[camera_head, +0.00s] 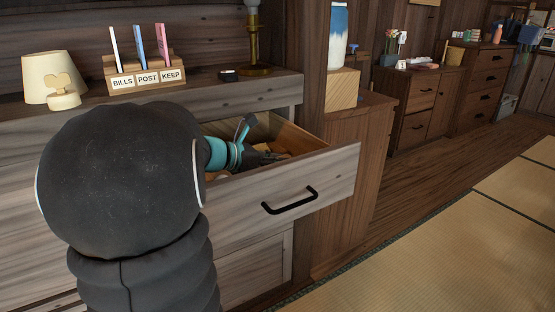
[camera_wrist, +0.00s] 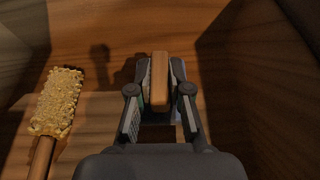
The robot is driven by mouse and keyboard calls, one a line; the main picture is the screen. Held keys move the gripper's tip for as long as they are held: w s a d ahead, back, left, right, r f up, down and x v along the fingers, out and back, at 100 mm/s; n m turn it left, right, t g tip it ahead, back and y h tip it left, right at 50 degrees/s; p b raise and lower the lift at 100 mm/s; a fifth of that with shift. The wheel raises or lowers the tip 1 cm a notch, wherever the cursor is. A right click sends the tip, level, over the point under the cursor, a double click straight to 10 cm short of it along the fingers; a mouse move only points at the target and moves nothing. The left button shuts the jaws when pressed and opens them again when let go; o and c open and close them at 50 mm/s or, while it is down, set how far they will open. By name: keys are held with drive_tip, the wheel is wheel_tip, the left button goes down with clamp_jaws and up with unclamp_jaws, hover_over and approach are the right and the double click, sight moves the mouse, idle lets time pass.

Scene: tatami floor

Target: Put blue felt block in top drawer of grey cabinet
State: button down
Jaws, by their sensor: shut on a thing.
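The top drawer (camera_head: 284,196) of the grey cabinet (camera_head: 256,272) is pulled open. My gripper (camera_head: 268,156) reaches down into it, mostly hidden behind the drawer front. In the wrist view my gripper (camera_wrist: 160,88) is shut on a narrow block with a wood-brown top (camera_wrist: 160,75). The block stands between the two finger pads, inside the drawer's wooden walls. Its sides are largely hidden by the pads, so I cannot clearly see blue felt. I cannot tell if it touches the drawer floor.
A gold, rough-headed brush-like thing (camera_wrist: 58,100) with a wooden handle lies in the drawer left of my gripper. On the cabinet top stand a lamp (camera_head: 52,75), a labelled letter holder (camera_head: 139,77) and a brass lamp base (camera_head: 255,70). Tatami floor (camera_head: 450,240) lies clear at right.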

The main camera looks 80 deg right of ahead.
drive_tip(key=shift+f, duration=0.1)
drive_tip(key=c, duration=1.1)
unclamp_jaws()
drive_tip(key=shift+r, duration=0.35)
drive_tip(key=p+v, duration=0.1)
drive_tip(key=v, duration=1.1)
drive_tip(key=shift+r, duration=0.3)
